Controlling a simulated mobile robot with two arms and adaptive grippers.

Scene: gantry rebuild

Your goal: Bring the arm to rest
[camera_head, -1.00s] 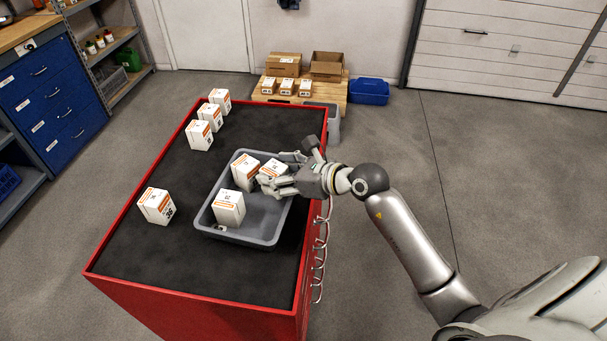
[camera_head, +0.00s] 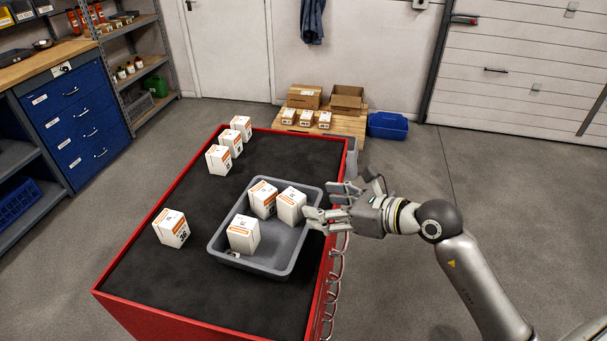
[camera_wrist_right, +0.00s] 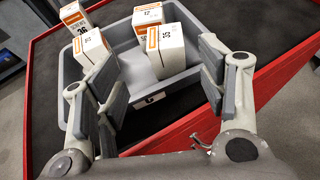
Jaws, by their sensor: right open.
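My right gripper (camera_head: 327,206) is open and empty. Its fingers reach over the right edge of the red cart, close beside the grey tray's right rim and apart from the boxes. In the right wrist view the open fingers (camera_wrist_right: 160,95) frame the tray. The grey tray (camera_head: 290,262) on the cart top holds three white-and-orange boxes: a back one (camera_head: 262,200), a right one (camera_head: 291,206) and a front one (camera_head: 243,236). My left gripper is not in view.
The red cart (camera_head: 150,302) has a black top (camera_head: 190,200). A single box (camera_head: 171,229) stands left of the tray, and three boxes (camera_head: 230,142) stand in a row at the back. Hooks (camera_head: 336,270) hang on the cart's right side. The floor right of the cart is clear.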

